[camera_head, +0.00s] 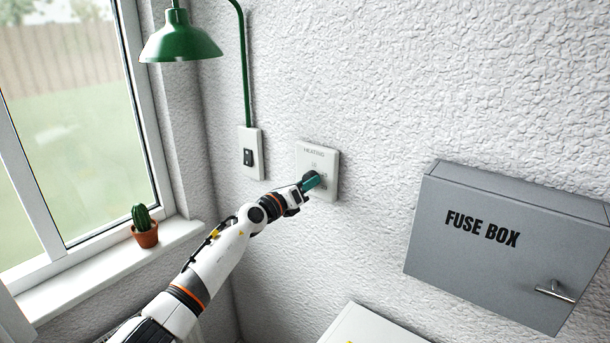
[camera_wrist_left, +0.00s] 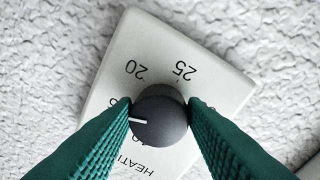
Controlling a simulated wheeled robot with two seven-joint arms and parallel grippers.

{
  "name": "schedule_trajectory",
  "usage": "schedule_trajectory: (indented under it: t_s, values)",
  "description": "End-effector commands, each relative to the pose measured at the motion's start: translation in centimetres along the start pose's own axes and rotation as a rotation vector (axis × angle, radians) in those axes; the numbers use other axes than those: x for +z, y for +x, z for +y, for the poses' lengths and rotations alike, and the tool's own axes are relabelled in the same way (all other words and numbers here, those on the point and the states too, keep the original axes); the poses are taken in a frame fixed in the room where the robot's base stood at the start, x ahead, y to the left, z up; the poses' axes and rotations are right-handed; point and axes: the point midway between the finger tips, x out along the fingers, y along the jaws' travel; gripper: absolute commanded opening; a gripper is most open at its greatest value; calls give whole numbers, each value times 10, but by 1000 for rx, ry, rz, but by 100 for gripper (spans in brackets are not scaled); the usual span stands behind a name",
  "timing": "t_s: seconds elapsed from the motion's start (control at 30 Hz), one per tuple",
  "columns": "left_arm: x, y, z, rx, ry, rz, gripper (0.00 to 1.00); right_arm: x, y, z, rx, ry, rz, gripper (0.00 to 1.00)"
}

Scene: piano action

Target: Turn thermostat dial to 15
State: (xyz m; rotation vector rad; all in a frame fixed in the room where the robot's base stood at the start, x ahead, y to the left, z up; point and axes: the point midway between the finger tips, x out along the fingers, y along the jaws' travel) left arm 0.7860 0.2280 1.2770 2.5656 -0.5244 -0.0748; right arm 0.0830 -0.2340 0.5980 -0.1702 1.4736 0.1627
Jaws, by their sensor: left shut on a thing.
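The white thermostat plate (camera_head: 330,160), marked HEATING, is on the wall right of the lamp switch. Its round dark grey dial (camera_wrist_left: 160,112) shows in the left wrist view with the plate turned nearly upside down. The dial's white pointer line aims left in that view, below a partly hidden number ending in 5. The numbers 20 and 25 are clear above the dial; others are partly covered by my fingers. My left gripper (camera_head: 311,182) is shut on the dial, one green ribbed finger on each side. My right gripper is not in view.
A grey fuse box (camera_head: 500,240) juts from the wall at right. A switch plate (camera_head: 251,150) with a green lamp (camera_head: 180,40) is left of the thermostat. A potted cactus (camera_head: 144,232) stands on the window sill. A white surface (camera_head: 365,328) is below.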

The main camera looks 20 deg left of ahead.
Motion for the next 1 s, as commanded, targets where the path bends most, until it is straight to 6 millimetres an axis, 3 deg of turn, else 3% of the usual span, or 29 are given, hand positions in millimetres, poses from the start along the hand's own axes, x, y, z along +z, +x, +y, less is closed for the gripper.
schedule_trajectory:
  t_s: [0.3,0.93,0.97,1.0]
  values:
    - [-2,0,1,-3,-153,10,16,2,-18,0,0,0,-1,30]
    - [-1,0,1,-4,-197,15,16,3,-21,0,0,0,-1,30]
    - [-1,0,1,-4,-197,15,42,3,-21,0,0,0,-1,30]
    - [0,0,1,-4,-196,15,48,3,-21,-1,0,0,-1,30]
